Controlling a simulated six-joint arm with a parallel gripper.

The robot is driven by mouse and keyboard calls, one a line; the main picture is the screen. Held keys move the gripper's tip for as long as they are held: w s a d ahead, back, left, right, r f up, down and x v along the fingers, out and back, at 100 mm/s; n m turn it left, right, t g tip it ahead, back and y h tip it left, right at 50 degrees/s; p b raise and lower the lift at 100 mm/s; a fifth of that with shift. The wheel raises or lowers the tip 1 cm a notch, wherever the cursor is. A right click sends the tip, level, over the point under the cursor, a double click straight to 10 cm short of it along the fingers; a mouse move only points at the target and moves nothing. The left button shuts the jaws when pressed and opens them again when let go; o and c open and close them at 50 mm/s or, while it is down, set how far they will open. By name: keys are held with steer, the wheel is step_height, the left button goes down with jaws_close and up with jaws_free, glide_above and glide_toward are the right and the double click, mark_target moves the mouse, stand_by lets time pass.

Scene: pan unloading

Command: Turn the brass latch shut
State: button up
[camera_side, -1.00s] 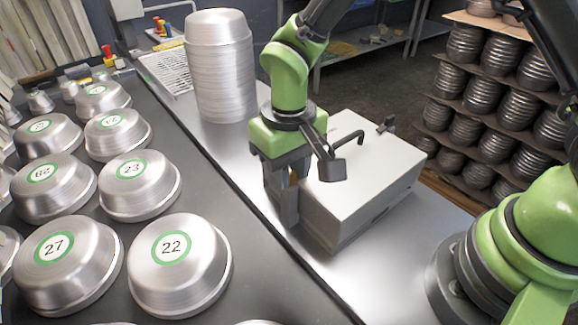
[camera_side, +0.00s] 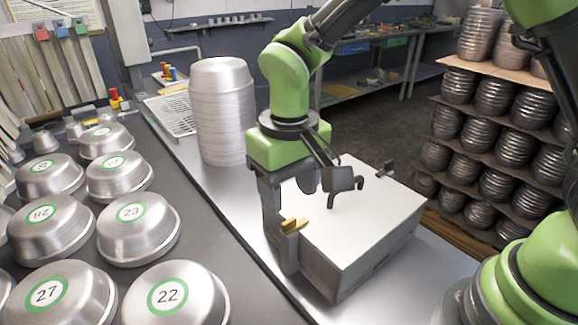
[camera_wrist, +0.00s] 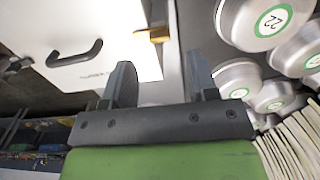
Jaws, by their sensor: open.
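The brass latch (camera_side: 294,225) is a small gold-coloured piece at the near left edge of the white box (camera_side: 375,228). In the wrist view the latch (camera_wrist: 152,35) lies across the box's edge, ahead of my fingertips and between their lines. My gripper (camera_side: 296,200) is over the left end of the box, and its fingers point down. In the wrist view my gripper (camera_wrist: 162,76) is open, with nothing between the fingers. I cannot tell whether a finger touches the latch. The box top is flat and carries a dark bent handle (camera_wrist: 78,54).
Numbered metal pans (camera_side: 135,228) stand on the dark surface at left. A tall pan stack (camera_side: 220,115) stands behind my gripper. A small dark fitting (camera_side: 386,169) is on the box's far edge. Racked dark pans (camera_side: 497,140) are at right.

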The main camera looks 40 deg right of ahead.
mark_target(289, 220)
step_height(289, 220, up, 5)
steer(key=shift+f, duration=0.2)
steer(key=s+d+r+m+t+y, duration=0.25)
steer(key=s+d+r, duration=0.25)
steer(key=d+r, duration=0.25)
steer(key=s+d+r+t, duration=0.1)
steer(key=s+d+t, duration=0.1)
steer(key=s, duration=0.3)
steer(key=s+d+r+m+t, duration=0.1)
steer(key=s+d+r+t, duration=0.1)
steer(key=s, duration=0.3)
steer(key=shift+s+t, duration=0.15)
steer(key=shift+t, duration=0.2)
steer(key=shift+d+h, duration=0.1)
steer(key=shift+h, duration=0.15)
